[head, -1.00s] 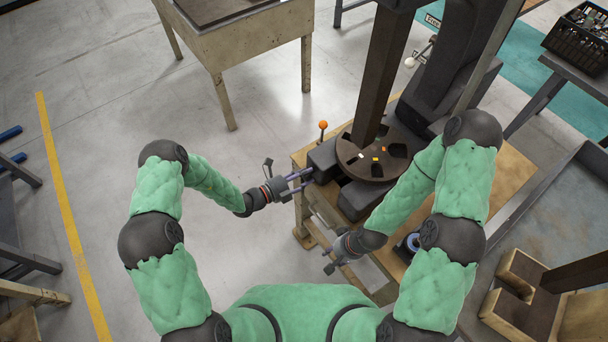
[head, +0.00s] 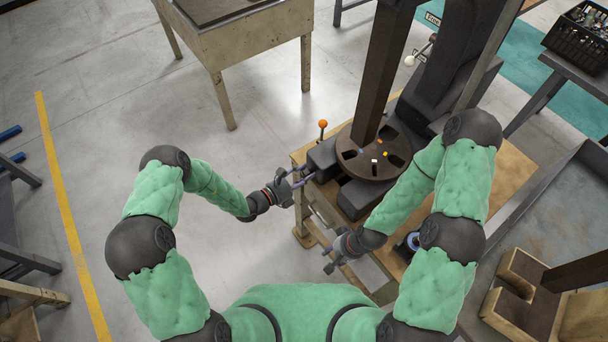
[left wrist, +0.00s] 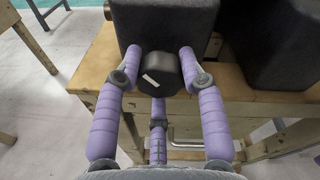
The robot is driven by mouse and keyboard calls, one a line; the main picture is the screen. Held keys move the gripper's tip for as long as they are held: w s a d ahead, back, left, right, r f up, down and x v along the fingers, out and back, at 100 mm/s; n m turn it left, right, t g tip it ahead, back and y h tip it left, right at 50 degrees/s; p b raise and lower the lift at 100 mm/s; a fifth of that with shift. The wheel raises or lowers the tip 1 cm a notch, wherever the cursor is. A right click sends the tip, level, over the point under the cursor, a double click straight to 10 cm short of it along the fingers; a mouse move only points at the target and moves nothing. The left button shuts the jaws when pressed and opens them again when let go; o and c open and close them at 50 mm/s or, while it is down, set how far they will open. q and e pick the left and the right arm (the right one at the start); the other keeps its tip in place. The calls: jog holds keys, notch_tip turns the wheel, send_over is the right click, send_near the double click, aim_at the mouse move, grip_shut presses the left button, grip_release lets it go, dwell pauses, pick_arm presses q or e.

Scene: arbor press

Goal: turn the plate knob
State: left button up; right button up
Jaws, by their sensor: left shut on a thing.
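The plate knob (left wrist: 162,78) is a dark round knob with a white mark, on the front of a black block, in the left wrist view. In the head view the knob is hidden by the gripper. The round brown plate (head: 352,168) with dark slots and small coloured marks lies at the foot of the press column. My right gripper (head: 328,261) is open and empty, low in front of the bench.
An orange-tipped lever (head: 323,124) stands just behind the left gripper. The press column (head: 381,75) rises behind the plate. The wooden bench (head: 516,170) extends right. A wooden table (head: 250,47) stands farther back. The floor left of the bench is clear.

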pick_arm(q)
jog(key=shift+f+m, duration=0.15)
jog(key=shift+m, duration=0.75)
jog(key=o, duration=1.1)
jog(key=shift+o, duration=0.2)
jog(key=v, duration=1.2)
jog(key=shift+s+d, duration=0.15)
